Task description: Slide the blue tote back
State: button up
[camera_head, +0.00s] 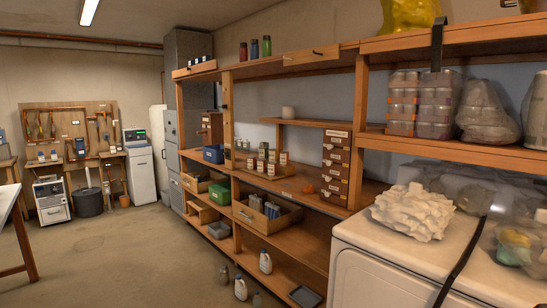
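The blue tote (213,154) is a small open bin on the middle shelf of the left bay of the wooden shelving. Its near face is close to the shelf's front edge; I cannot tell whether it sticks out past it. Its inside and far end are not clear from here. My gripper is not in view, and nothing is seen touching the tote.
A green bin (219,192) sits one shelf lower, beside wooden crates. A shelf post (229,120) stands just right of the blue tote. Bottles (240,288) stand low by the shelving. A white appliance (400,265) fills the near right. The concrete floor (130,245) is open at left.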

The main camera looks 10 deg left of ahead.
aim_at(213, 153)
jog(key=i+j+u, duration=0.8)
jog(key=i+u, duration=0.2)
jog(key=i, duration=0.2)
jog(key=i+u, duration=0.3)
jog(key=i+j, duration=0.1)
jog(key=i, duration=1.2)
jog(key=i+j, duration=0.1)
jog(key=i, duration=1.2)
jog(key=i+j, duration=0.1)
jog(key=i, duration=1.2)
jog(key=i+j+z, duration=0.1)
jog(key=i+z, duration=0.35)
jog(key=i+j+z, duration=0.2)
jog(key=i+z, duration=0.2)
jog(key=i+j+z, duration=1.05)
jog(key=j, duration=0.2)
jog(key=j+z, duration=0.2)
jog(key=j, duration=0.25)
